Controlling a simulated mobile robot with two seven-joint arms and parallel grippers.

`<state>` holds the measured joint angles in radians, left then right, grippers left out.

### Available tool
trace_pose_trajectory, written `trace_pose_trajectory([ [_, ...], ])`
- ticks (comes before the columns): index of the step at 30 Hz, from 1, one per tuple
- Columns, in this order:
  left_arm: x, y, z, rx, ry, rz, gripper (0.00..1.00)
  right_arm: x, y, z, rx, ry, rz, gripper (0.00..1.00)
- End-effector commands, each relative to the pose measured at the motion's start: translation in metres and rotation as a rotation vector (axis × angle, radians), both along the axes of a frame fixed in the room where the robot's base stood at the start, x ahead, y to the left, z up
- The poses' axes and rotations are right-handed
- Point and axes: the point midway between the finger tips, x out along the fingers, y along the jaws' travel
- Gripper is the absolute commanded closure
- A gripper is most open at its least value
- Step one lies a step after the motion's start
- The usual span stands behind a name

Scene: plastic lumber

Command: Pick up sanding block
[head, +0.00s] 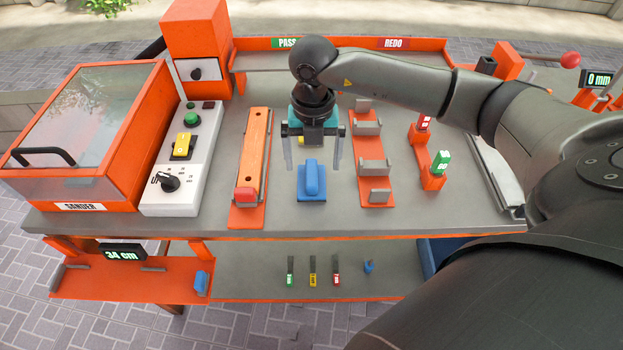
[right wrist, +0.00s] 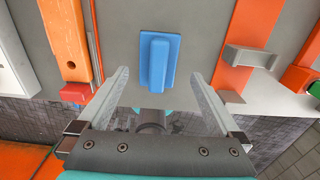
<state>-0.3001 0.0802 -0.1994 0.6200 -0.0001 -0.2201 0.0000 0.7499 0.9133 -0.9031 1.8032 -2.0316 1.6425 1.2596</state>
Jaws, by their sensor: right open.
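The sanding block (head: 312,180) is blue, with a raised grip on a flat base. It lies on the grey bench top near its front edge, and it also shows in the right wrist view (right wrist: 157,62). My right gripper (head: 314,168) is open and empty above and around the block's far side in the head view. In the right wrist view its two fingers (right wrist: 158,78) stand apart, with the block beyond and between their tips. I cannot tell the exact height above the block. My left gripper is not in view.
An orange plank (head: 252,155) in a red-orange holder lies left of the block. An orange rack with grey brackets (head: 375,168) stands close on the right. The sander (head: 95,130) and its control panel (head: 178,165) are at the left. Bare bench shows around the block.

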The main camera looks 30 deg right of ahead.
Motion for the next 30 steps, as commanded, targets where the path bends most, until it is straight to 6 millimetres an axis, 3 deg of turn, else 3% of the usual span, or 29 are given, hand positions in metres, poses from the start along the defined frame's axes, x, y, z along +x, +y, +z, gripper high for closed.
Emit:
trace_pose_trajectory([
  [9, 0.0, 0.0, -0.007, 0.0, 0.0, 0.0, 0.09, 0.0, 0.003, -0.044, 0.002, 0.003, 0.0, 0.0],
  [19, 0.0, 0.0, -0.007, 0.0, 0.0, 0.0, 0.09, 0.001, 0.003, -0.051, 0.001, -0.001, 0.001, 0.0],
  [30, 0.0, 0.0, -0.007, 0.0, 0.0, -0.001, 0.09, 0.001, 0.003, -0.051, 0.001, 0.0, 0.001, 0.42],
])
